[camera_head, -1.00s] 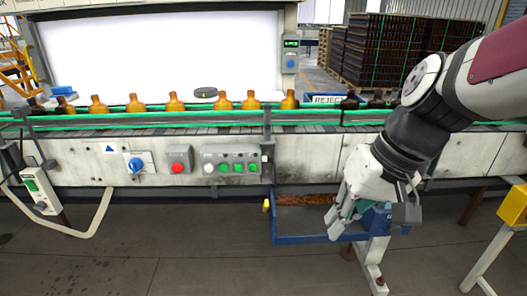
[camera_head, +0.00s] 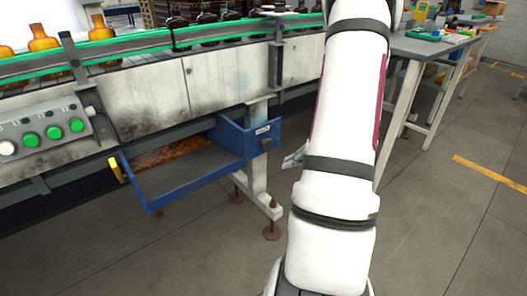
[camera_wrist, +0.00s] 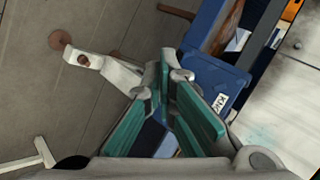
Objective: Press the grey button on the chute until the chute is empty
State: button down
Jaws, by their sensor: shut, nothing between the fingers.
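The blue chute (camera_head: 195,182) hangs under the conveyor in the head view, with brown fragments (camera_head: 170,154) along its inner back side and a bare grey floor in front. In the head view my gripper (camera_head: 294,158) is right of the chute, partly hidden by my arm.
A white support leg (camera_head: 256,178) stands behind the chute's right end. A yellow knob (camera_head: 116,169) is on its left end. A panel with green buttons (camera_head: 54,132) is at left. Bottles stand on the conveyor. A workbench (camera_head: 425,46) is at right; the floor in front is clear.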

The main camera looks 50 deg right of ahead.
aim_at(266, 144)
jog(key=shift+s+d+f, duration=0.35)
jog(key=shift+d+f, duration=0.1)
jog(key=shift+f, duration=0.05)
jog(key=shift+w, duration=0.1)
jog(key=w+d+p, duration=0.1)
jog(key=w+d, duration=0.1)
jog(key=w, duration=0.6)
jog(key=shift+w+p, duration=0.2)
jog(key=shift+p, duration=0.15)
jog(key=shift+w, duration=0.1)
dwell(1.1)
jog(key=shift+w+d+b, duration=0.1)
jog(key=shift+w+b, duration=0.25)
jog(key=shift+b, duration=0.15)
